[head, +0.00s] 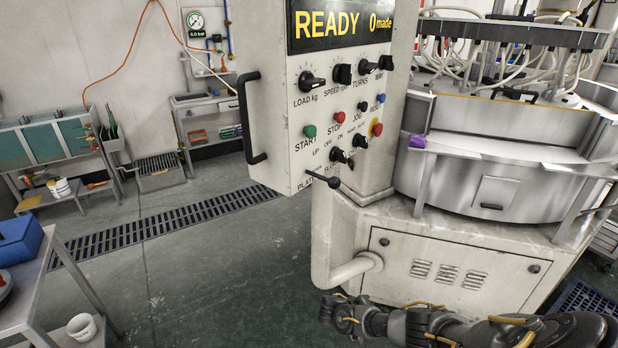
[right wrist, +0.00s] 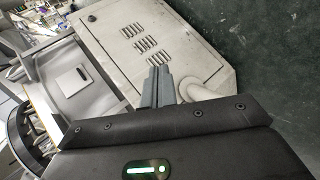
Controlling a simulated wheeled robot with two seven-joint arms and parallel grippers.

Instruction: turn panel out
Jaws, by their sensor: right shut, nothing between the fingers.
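The control panel (head: 300,180) is a pale box at the centre of the head view, with a black screen (head: 340,24) reading "READY" and "0 made". Below the screen are several black knobs and coloured buttons. A black bar handle (head: 247,118) stands on its left side, and a small black lever (head: 323,179) sticks out at its lower edge. My right gripper (head: 328,309) is low in front of the machine, below the panel and clear of its handle. Its fingers are together and empty in the right wrist view (right wrist: 157,88). My left gripper is out of view.
The machine's pale base (head: 448,262) with a vented door stands behind my right arm, and a pipe (head: 350,271) bends out at its left. A purple object (head: 416,141) sits on the machine's ledge. Green floor (head: 225,265) is free left of the panel; a bench (head: 35,275) stands further left.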

